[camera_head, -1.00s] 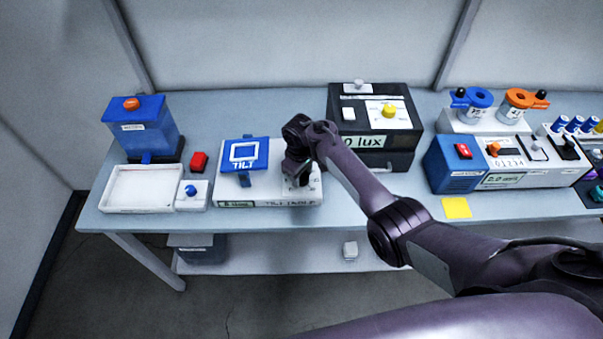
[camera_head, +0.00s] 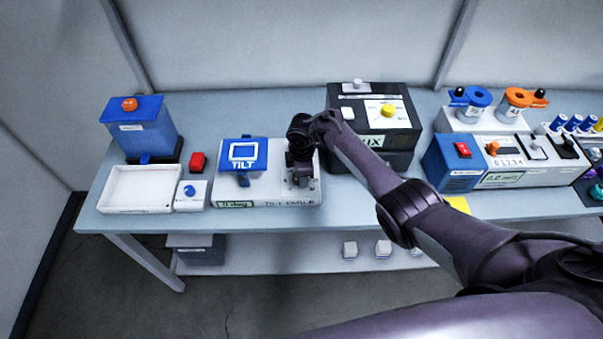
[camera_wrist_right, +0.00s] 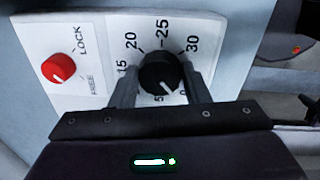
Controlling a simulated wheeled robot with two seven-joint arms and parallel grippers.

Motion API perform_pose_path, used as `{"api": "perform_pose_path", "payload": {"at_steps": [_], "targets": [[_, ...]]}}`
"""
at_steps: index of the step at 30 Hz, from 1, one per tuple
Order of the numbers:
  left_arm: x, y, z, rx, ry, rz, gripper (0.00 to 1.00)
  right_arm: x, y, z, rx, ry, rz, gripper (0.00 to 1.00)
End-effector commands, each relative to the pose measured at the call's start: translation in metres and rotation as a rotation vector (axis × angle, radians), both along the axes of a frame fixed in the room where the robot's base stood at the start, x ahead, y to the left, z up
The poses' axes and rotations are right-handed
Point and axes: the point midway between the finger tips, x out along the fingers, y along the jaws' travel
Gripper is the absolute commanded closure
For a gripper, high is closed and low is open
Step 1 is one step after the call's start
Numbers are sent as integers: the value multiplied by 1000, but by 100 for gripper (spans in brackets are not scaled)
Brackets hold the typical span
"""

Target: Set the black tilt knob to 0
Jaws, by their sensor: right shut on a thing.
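The black tilt knob (camera_wrist_right: 158,73) stands on a white scale panel in the right wrist view, with 15, 20, 25 and 30 printed around it. Its white pointer mark is at the lower right of the knob; the scale's lower part is partly hidden by my gripper. My right gripper (camera_wrist_right: 160,80) is shut on the knob, one finger on each side. In the head view, my right gripper (camera_head: 300,182) is over the right part of the tilt module (camera_head: 262,200), hiding the knob. The module's small green display is too blurred to read. My left gripper is not in view.
A red lock knob (camera_wrist_right: 57,69) on the panel points towards FREE. A blue TILT plate (camera_head: 243,155) is on the module's left. A black box (camera_head: 372,120) stands close to the right of my gripper. A white tray (camera_head: 138,190) lies at the left.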

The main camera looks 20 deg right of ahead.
Motion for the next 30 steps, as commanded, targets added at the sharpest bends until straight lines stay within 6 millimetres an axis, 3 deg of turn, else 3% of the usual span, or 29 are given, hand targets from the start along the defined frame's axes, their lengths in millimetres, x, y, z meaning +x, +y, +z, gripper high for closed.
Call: {"api": "perform_pose_path", "payload": {"at_steps": [22, 23, 27, 30], "targets": [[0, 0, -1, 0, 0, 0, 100, 2, 0, 1, 0, -3, 88, 81], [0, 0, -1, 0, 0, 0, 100, 2, 0, 1, 0, -3, 88, 55], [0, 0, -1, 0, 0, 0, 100, 1, 0, 1, 0, -2, 87, 37], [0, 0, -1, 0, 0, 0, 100, 1, 0, 1, 0, -2, 87, 36]]}}
